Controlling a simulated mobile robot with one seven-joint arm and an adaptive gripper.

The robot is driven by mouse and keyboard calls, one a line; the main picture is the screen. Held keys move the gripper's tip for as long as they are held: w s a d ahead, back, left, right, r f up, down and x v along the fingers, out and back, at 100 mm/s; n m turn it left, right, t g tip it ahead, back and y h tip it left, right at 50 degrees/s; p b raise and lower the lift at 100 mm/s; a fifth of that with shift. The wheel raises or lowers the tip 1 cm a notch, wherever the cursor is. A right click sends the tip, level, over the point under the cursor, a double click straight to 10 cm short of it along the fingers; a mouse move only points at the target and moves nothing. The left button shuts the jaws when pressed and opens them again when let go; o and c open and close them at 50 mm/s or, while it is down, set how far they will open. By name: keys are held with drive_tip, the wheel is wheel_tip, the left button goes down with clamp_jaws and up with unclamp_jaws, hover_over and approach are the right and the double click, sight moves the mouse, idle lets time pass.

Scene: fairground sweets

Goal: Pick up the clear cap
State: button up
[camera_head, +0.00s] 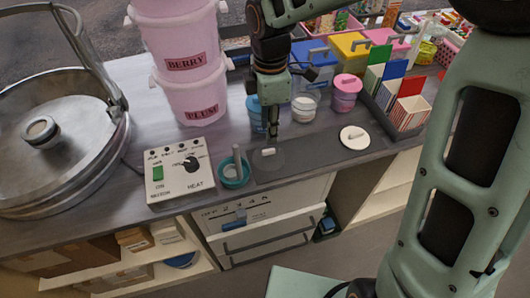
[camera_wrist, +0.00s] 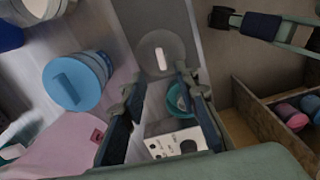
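The clear cap (camera_head: 262,160) is a see-through disc with a white bar-shaped knob. It lies knob up on the dark mat near the counter's front edge. The fingers appear apart from the cap; the exact height is hard to judge.
A teal bowl (camera_head: 235,181) and the heat control box (camera_head: 180,172) stand left of the mat. A blue-lidded jar (camera_wrist: 74,82), an open white-filled jar (camera_head: 304,107) and a pink-lidded jar (camera_head: 346,92) stand behind. A white lid (camera_head: 354,138) lies to the right.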

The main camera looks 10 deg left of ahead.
sight(268, 150)
wheel_tip(268, 150, down, 8)
drive_tip(key=shift+s+r, duration=0.1)
idle(0.4)
drive_tip(key=shift+c, duration=0.2)
clamp_jaws()
